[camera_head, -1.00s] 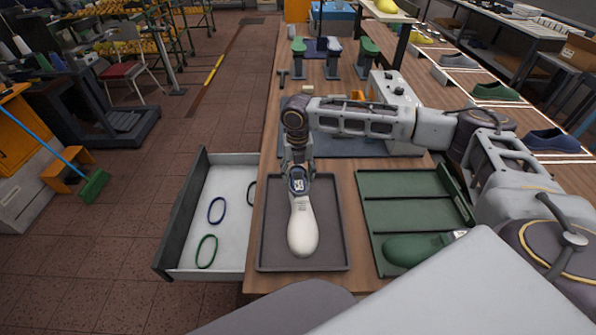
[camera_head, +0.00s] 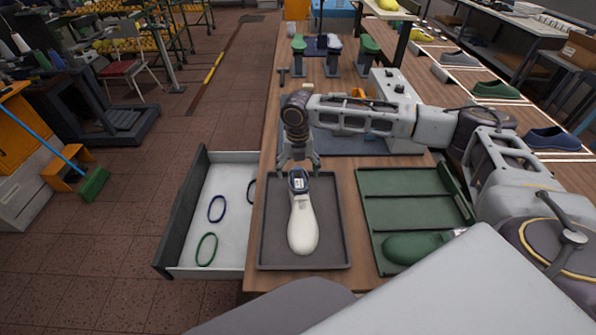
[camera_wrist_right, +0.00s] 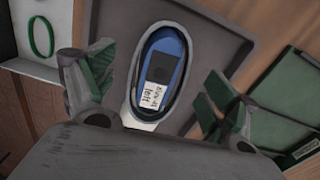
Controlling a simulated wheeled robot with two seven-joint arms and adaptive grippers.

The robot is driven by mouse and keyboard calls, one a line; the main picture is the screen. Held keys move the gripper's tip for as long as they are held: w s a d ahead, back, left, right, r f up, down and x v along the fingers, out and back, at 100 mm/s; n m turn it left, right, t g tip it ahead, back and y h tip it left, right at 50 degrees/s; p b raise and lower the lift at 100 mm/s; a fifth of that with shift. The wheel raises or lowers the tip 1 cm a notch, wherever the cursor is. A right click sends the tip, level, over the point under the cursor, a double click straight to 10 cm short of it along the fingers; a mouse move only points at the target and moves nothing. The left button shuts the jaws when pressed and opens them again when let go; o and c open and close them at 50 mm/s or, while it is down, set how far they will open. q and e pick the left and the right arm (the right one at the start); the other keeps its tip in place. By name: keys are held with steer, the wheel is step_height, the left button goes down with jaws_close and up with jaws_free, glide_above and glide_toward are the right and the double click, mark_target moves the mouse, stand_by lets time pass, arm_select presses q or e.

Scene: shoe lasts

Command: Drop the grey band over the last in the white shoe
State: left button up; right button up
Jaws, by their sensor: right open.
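The white shoe (camera_head: 302,232) lies in a dark grey tray, toe toward me. A blue last (camera_wrist_right: 172,47) with a dark patch and a white label fills its opening. A dark grey ring (camera_wrist_right: 137,82) runs around the last at the opening in the right wrist view. It looks like the grey band, though I cannot fully tell it from the shoe's collar. My right gripper (camera_head: 298,164) is open above the heel end, its green-padded fingers apart on either side of the last and holding nothing visible. My left gripper is out of view.
The dark grey tray (camera_head: 335,254) has bare room around the shoe.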

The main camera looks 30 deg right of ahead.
step_height(320, 180, up, 12)
steer(key=shift+f, duration=0.25)
stand_by(0.4)
steer(key=shift+s, duration=0.1)
stand_by(0.9)
